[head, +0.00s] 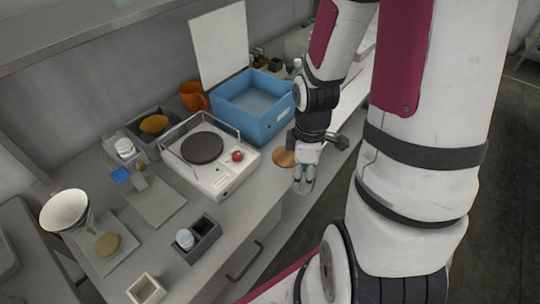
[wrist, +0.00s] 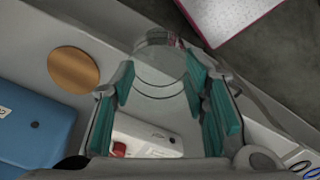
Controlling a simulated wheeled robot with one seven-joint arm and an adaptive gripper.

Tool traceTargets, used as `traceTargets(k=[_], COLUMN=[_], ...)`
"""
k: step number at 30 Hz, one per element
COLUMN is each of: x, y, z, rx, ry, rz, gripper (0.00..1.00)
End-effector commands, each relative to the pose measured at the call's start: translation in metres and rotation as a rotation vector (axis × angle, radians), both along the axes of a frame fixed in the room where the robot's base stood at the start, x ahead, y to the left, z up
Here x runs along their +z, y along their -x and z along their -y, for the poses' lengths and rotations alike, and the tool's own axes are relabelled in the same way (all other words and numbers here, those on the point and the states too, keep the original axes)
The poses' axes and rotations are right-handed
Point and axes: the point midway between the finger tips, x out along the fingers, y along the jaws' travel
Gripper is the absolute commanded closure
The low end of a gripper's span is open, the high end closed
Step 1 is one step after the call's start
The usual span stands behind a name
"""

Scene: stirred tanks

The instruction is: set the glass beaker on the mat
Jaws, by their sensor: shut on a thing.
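The clear glass beaker (wrist: 158,72) is between the teal pads of my gripper (wrist: 165,95) in the wrist view. My gripper is shut on it. In the head view, my gripper (head: 304,178) points down near the bench's front edge, and the beaker there is small and hard to make out. A round brown mat (head: 283,158) lies on the bench just left of my gripper and is partly hidden by it in the head view. In the wrist view the whole mat (wrist: 74,69) shows, bare, to the left of the beaker and apart from it.
A blue open box (head: 252,105) stands behind the mat. A white stirrer with a dark round plate and red knob (head: 237,156) stands left of it. An orange mug (head: 193,96) and a grey bin (head: 155,138) are farther back. The bench's front edge is close to my gripper.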

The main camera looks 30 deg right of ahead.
Motion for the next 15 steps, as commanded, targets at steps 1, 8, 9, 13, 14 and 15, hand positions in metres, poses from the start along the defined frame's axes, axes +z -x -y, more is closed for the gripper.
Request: traceTargets(k=[1,8,9,13,14,15], x=[-0.001,-0.006,-0.007,-0.009,-0.009,-0.010], y=[-0.004,-0.045,-0.053,-0.082,-0.090,-0.099], z=[0.002,0.017,0.021,0.032,0.035,0.039], rx=[-0.002,0.000,0.000,-0.001,-0.001,0.000], ry=[0.001,0.001,0.000,-0.001,0.001,0.000], rz=[0.002,0.002,0.001,0.001,0.002,0.001], gripper=[0.93,0.93,0.93,0.93,0.93,0.93])
